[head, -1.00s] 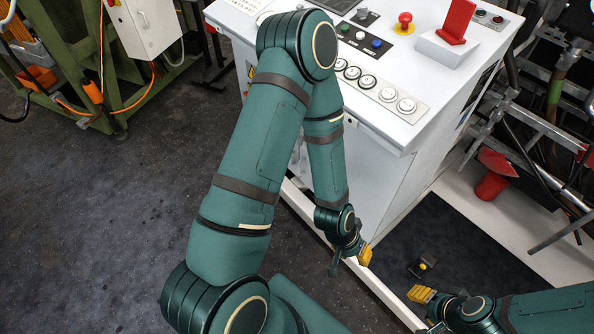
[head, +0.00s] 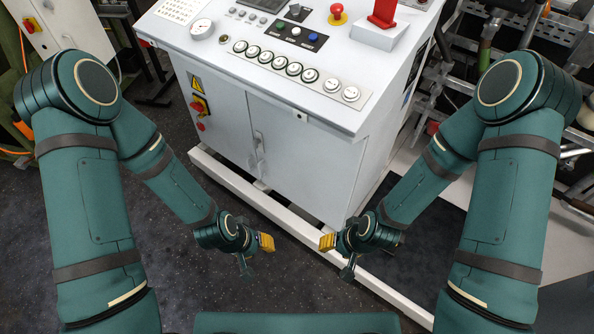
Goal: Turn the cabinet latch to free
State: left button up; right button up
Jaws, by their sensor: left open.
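The grey cabinet latch (head: 259,143) is a small upright handle on the front doors of the white cabinet (head: 310,160). It is small in the head view, so I cannot tell its exact turn angle. My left gripper (head: 257,253) is open and empty, with a yellow pad, low in front of the cabinet and apart from the latch. My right gripper (head: 337,254) is to its right, also apart from the cabinet front. It seems to hold nothing, but its jaw opening is unclear.
The cabinet top carries a row of round gauges (head: 293,69), a red mushroom button (head: 336,9) and a red block (head: 383,12). A red-and-yellow switch (head: 200,105) is on the front's left. A white base rail (head: 230,178) runs along the floor. Dark floor lies left.

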aim_at(255, 142)
jog(key=z, duration=0.5)
jog(key=i+j+z, duration=0.1)
jog(key=j+z, duration=1.05)
jog(key=j, duration=1.05)
jog(key=k+j, duration=0.1)
jog(key=j, duration=0.25)
